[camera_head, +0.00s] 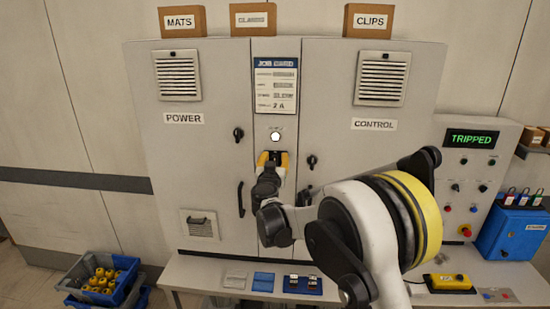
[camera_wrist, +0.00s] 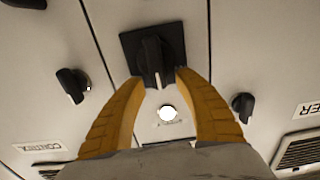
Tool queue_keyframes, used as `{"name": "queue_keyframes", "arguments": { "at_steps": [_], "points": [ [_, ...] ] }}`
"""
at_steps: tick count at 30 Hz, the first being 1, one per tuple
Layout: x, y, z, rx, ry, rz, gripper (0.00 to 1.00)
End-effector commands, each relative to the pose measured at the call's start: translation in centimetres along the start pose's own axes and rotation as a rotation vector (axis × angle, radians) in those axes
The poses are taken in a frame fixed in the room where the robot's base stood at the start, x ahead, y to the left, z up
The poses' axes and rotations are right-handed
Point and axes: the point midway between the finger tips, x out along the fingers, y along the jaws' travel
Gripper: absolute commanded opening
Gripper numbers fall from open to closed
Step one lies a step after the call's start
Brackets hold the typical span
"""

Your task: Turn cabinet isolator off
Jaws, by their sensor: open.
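The cabinet isolator (camera_wrist: 152,52) is a black rotary handle on a square black plate. In the wrist view it is at the top centre, its grip lying roughly upright in the picture. My gripper (camera_wrist: 161,80) is open, with one yellow finger on each side of the handle's near end. I cannot tell whether the fingers touch it. In the head view my gripper (camera_head: 272,158) is at the middle of the grey cabinet (camera_head: 215,135), just below a lit white lamp (camera_head: 276,136), and hides the isolator.
Black door knobs (camera_head: 238,134) (camera_head: 311,161) flank the gripper. A long door handle (camera_head: 241,199) is lower left. A control panel (camera_head: 475,160) reading TRIPPED is at right. Boxes (camera_head: 252,19) sit on top. A bench (camera_head: 205,268) with small items runs below.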

Motion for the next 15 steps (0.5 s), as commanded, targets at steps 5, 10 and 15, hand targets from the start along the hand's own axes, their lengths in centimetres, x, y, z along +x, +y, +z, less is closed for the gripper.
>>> {"name": "queue_keyframes", "arguments": {
  "at_steps": [5,10,15],
  "points": [
    [0.54,0.04,-0.04,0.0,0.0,0.0,0.39],
    [0.51,0.03,-0.03,0.0,0.0,0.0,0.39],
    [0.5,0.02,-0.02,0.0,0.0,0.0,0.0]
  ]
}}
